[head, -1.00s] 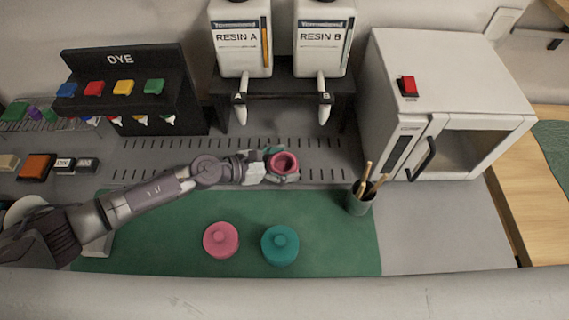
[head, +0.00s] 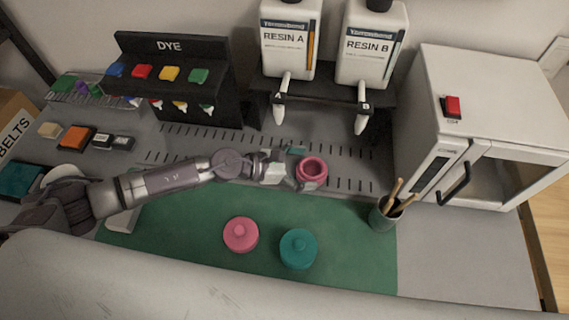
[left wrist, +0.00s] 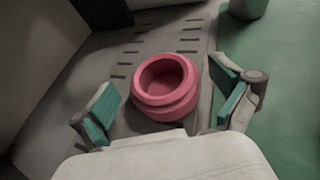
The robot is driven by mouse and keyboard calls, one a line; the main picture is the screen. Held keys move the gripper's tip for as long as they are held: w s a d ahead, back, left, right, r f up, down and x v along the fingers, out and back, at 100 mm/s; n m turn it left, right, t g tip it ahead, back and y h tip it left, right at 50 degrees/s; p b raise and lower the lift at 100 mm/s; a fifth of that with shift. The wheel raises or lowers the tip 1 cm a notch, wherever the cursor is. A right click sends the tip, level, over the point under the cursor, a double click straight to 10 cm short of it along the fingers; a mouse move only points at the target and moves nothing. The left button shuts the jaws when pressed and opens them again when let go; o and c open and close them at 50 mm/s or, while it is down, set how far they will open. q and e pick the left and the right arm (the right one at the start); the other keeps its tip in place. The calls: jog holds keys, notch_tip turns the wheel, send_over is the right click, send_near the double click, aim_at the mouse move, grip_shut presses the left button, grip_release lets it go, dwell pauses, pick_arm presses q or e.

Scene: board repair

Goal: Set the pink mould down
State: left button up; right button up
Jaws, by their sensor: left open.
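The pink mould (head: 312,170) is an open, round pink cup. It stands upright on the slotted grey strip under the resin dispensers, near the green mat's back edge. It also shows in the left wrist view (left wrist: 166,86). My left gripper (head: 293,165) is at its left side. In the left wrist view the two teal-padded fingers (left wrist: 164,108) are spread wide on either side of the mould, with gaps between pads and mould. A pink lid (head: 241,234) and a teal lid (head: 298,249) lie on the mat. My right gripper is not in view.
Resin A (head: 289,38) and resin B (head: 371,45) bottles hang with nozzles behind the mould. A cup of sticks (head: 384,214) stands right of it, before a white oven (head: 490,120). The green mat (head: 190,230) has free room at left.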

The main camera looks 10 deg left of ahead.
pick_arm(q)
jog(key=b+v, duration=0.1)
jog(key=v, duration=0.9)
jog(key=shift+d+b, duration=0.1)
jog(key=shift+b, duration=0.3)
jog(key=shift+w, duration=0.1)
